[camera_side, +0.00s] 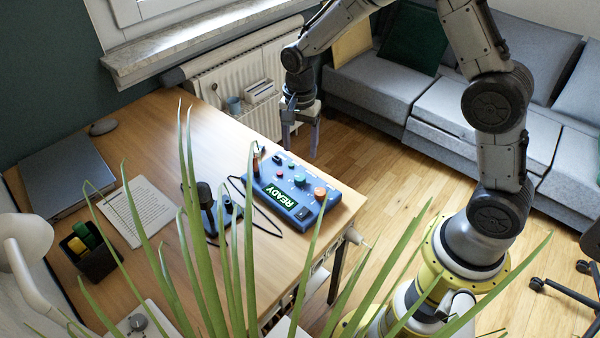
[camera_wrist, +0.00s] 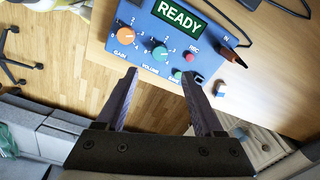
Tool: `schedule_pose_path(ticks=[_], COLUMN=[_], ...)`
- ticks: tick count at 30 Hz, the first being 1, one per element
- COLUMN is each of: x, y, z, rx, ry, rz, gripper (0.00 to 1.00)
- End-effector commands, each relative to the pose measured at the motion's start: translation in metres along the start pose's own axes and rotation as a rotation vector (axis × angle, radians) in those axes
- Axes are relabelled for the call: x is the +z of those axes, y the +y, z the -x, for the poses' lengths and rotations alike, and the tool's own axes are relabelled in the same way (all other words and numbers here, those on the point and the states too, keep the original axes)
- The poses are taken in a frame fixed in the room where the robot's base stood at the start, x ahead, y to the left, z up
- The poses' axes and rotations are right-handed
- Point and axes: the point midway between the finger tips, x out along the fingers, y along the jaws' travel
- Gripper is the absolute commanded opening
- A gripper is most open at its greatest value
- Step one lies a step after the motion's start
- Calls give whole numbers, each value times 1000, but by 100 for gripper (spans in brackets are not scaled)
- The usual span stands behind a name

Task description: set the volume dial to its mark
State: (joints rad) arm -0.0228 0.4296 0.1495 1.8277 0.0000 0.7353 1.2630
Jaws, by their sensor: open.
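The blue box (camera_side: 309,211) lies on the desk, its display reading READY. In the wrist view (camera_wrist: 205,45) it fills the upper middle. The teal volume dial (camera_wrist: 160,53) sits between the orange gain dial (camera_wrist: 126,36) and the red REC button (camera_wrist: 190,57); it also shows in the side view (camera_side: 299,179). Numbers surround the volume dial, but its pointer setting and mark are too small to tell. My gripper (camera_wrist: 160,74) is open and empty, its fingers pointing toward the box's near edge. In the side view my gripper (camera_side: 301,146) is above the box's back end, apart from it.
A plug (camera_wrist: 230,55) with a dark cable sticks out of the box's IN side. A dark microphone-like object (camera_side: 206,197) stands left of the box. Plant leaves (camera_side: 192,215) cross the side view's foreground. The wooden desk (camera_side: 150,130) is mostly clear behind.

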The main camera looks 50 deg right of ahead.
Motion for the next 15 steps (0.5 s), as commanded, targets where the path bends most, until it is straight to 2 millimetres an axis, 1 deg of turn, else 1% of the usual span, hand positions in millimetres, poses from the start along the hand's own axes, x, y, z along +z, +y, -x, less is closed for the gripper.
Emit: schedule_pose_path(ticks=[1,9,12,15], x=[0,0,0,0], y=[1,1,1,0], z=[-12,-64,-79,-90], rx=[6,5,3,1], ry=[-2,-1,-1,0], rz=[0,0,0,0], gripper=[69,69,69,69])
